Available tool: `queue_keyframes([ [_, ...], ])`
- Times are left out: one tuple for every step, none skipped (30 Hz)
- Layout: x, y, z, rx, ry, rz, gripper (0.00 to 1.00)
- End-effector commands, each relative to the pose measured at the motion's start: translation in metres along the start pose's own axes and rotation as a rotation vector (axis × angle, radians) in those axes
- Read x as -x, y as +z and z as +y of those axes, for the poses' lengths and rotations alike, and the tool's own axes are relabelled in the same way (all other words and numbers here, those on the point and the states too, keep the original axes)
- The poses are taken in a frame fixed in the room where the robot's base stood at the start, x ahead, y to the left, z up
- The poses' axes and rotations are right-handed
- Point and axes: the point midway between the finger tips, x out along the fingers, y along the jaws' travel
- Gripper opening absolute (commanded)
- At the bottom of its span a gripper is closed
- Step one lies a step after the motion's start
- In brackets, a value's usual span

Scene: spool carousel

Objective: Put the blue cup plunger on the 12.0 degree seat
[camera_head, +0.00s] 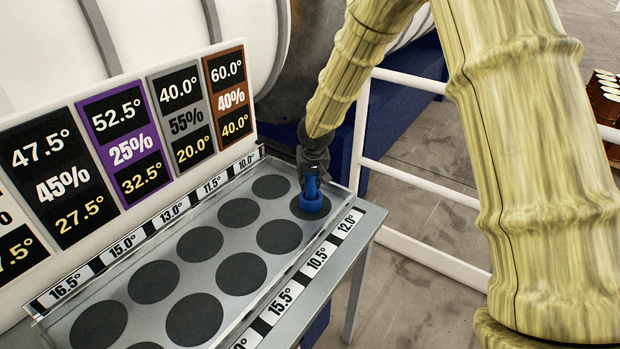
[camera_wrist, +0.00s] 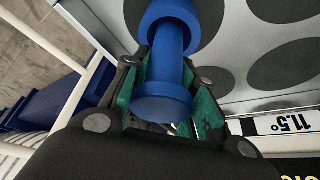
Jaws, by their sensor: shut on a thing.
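The blue cup plunger (camera_head: 311,202) is upright at the right end of the tray, its wide cup down over the front-row seat (camera_head: 312,217) beside the 12.0° label (camera_head: 347,223). My gripper (camera_head: 312,172) is shut on its stem from above. In the wrist view the plunger's round top end (camera_wrist: 163,104) and stem show between the green-padded fingers of my gripper (camera_wrist: 168,82). The cup is at the top edge there, against the tray surface. I cannot tell whether the cup touches the seat.
The grey tray (camera_head: 222,222) holds two rows of dark round seats; the other seats in view are empty. A label board (camera_head: 130,150) stands behind it.

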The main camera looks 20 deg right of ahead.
Motion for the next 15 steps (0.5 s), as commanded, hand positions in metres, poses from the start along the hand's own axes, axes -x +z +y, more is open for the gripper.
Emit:
queue_keyframes([
  [-0.002,0.0008,-0.0001,0.0,0.0,0.0,0.0],
  [-0.0026,0.0011,-0.0001,0.0,0.0,0.0,0.0],
  [-0.0019,0.0009,0.0,0.0,0.0,0.0,0.33],
  [-0.0018,0.0009,0.0,0.0,0.0,0.0,0.38],
  [-0.0018,0.0009,0.0,0.0,0.0,0.0,0.44],
  [-0.0018,0.001,0.0,0.0,0.0,0.0,0.49],
  [-0.0018,0.001,0.0,0.0,0.0,0.0,0.49],
  [-0.0018,0.001,0.0,0.0,0.0,0.0,0.49],
  [-0.0018,0.001,0.0,0.0,0.0,0.0,0.49],
  [-0.0018,0.001,0.0,0.0,0.0,0.0,0.49],
  [-0.0018,0.001,0.0,0.0,0.0,0.0,0.49],
  [-0.0017,0.001,-0.0001,0.0,0.0,0.0,0.49],
  [-0.0017,0.0009,0.0,0.0,0.0,0.0,0.49],
  [-0.0016,0.0009,-0.0001,0.0,0.0,0.0,0.49],
  [-0.001,0.0006,-0.0001,0.0,0.0,0.0,0.49],
])
